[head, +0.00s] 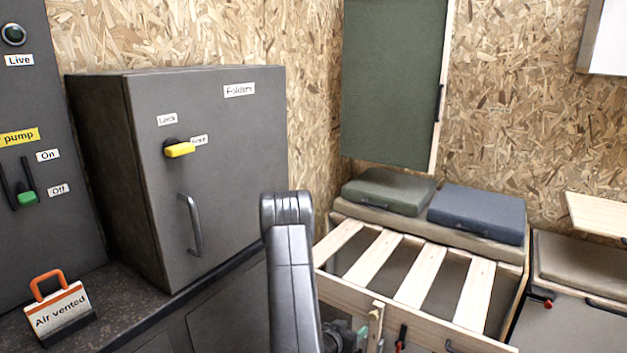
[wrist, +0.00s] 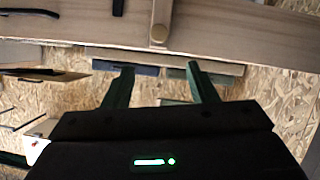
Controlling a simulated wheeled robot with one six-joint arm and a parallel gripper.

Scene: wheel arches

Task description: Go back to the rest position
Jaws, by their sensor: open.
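My gripper (wrist: 160,70) is open and empty in the wrist view, its two dark green fingers apart with nothing between them. The fingertips point towards a pale wooden rail (wrist: 235,40) with a small wooden turn-piece (wrist: 158,32) on it. I see a gap between the fingertips and the rail in the picture, but cannot tell the real distance. In the head view my grey arm rises at lower middle, and part of my wrist shows low beside the wooden turn-piece (head: 375,326).
A slatted wooden bench frame (head: 410,275) stands right of my arm, with a green cushion (head: 390,190) and a blue cushion (head: 477,212) behind it. A grey locker (head: 235,150) with a yellow latch (head: 180,150) and an "Air vented" sign (head: 58,308) are at left.

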